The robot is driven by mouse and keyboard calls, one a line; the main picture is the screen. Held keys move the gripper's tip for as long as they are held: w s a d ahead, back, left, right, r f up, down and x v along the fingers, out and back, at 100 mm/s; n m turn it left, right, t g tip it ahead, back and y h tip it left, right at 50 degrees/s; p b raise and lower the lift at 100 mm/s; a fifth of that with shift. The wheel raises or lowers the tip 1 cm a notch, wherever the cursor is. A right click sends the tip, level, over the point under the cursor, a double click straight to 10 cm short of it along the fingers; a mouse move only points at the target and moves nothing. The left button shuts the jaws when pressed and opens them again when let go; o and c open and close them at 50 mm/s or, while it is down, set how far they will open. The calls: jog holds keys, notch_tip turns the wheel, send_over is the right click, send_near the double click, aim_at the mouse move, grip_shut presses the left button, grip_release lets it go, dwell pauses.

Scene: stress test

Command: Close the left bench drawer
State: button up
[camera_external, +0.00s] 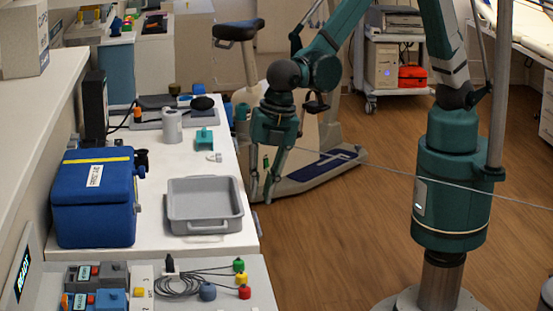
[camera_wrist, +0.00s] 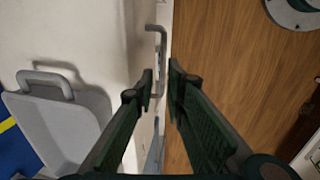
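The white bench (camera_external: 182,238) has its front side facing my arm, beside the wood floor. In the wrist view a grey bar handle (camera_wrist: 162,45) stands out from the white bench front. I cannot tell how far the drawer behind it stands out; its face is mostly hidden in the external view. My gripper (camera_external: 261,196) points down just off the bench's front edge. In the wrist view my gripper (camera_wrist: 161,70) has its two dark green fingers apart, with the handle showing between the tips. I cannot tell whether they touch it.
A grey tray (camera_external: 205,226) lies on the bench near that edge, left of my gripper. A blue box (camera_external: 92,218) stands behind it. An exercise bike (camera_external: 318,168) stands beyond my gripper. Cables and coloured plugs (camera_external: 208,291) lie on the nearer bench.

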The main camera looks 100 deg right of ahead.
jog(key=shift+s+r, duration=0.25)
jog(key=shift+r, duration=1)
jog(key=shift+s+r, duration=0.2)
jog(key=shift+r, duration=1.05)
jog(key=s+d+r+m+t, duration=0.1)
jog(key=s+d+r+m, duration=0.25)
jog(key=d, duration=0.35)
jog(key=s+d+r+m, duration=0.2)
jog(key=s+d+r, duration=0.1)
jog(key=d+r, duration=0.3)
jog(key=s+d+r+m+t, duration=0.1)
jog(key=s+d+r+m, duration=0.25)
jog(key=d, duration=0.45)
jog(key=s+d+m+t, duration=0.3)
jog(key=s+d+m, duration=0.6)
jog(key=s+d, duration=0.5)
jog(key=shift+s+d+r, duration=0.15)
jog(key=shift+s+d, duration=0.2)
jog(key=shift+s, duration=0.75)
